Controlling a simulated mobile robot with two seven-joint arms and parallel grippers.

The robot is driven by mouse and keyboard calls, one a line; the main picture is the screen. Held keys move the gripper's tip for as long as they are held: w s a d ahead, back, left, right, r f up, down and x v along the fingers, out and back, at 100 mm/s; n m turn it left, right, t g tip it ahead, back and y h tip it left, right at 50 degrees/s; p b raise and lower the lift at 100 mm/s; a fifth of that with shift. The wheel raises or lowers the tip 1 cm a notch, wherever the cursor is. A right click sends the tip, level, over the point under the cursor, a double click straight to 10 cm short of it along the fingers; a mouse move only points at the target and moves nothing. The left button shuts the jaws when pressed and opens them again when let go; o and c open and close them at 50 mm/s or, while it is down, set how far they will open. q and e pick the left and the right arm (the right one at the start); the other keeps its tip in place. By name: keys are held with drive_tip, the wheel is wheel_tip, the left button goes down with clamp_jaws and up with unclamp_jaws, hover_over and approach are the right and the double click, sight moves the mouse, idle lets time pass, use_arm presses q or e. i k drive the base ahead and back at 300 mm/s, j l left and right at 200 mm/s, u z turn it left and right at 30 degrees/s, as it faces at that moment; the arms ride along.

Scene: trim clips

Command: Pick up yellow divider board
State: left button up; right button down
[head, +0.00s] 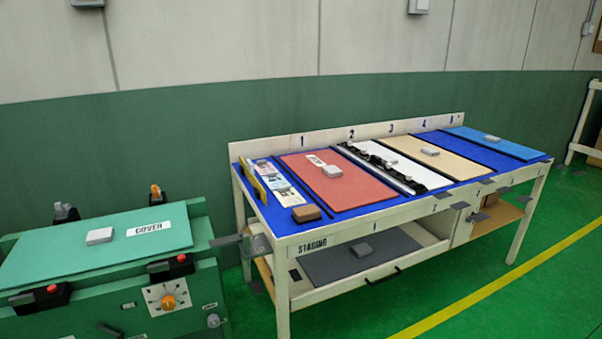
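A narrow yellow board (252,180) stands upright at the left end of the blue-topped staging table (378,204). It is seen nearly edge-on and leans slightly. I take it for the yellow divider board. Its lower end meets the blue surface beside a printed strip. Neither of my grippers shows in the head view, so nothing is seen touching the board.
The table carries a red panel (350,190), a white panel with black parts (420,174), a tan panel (450,160) and a light blue panel (500,146). A brown block (306,213) lies near the front-left corner. A green machine (105,262) stands left. Green floor is open in front.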

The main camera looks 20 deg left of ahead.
sight(248, 167)
drive_tip(key=i+j+z, duration=0.1)
drive_tip(key=j+z, duration=0.85)
drive_tip(key=j, duration=0.5)
drive_tip(key=i, duration=0.05)
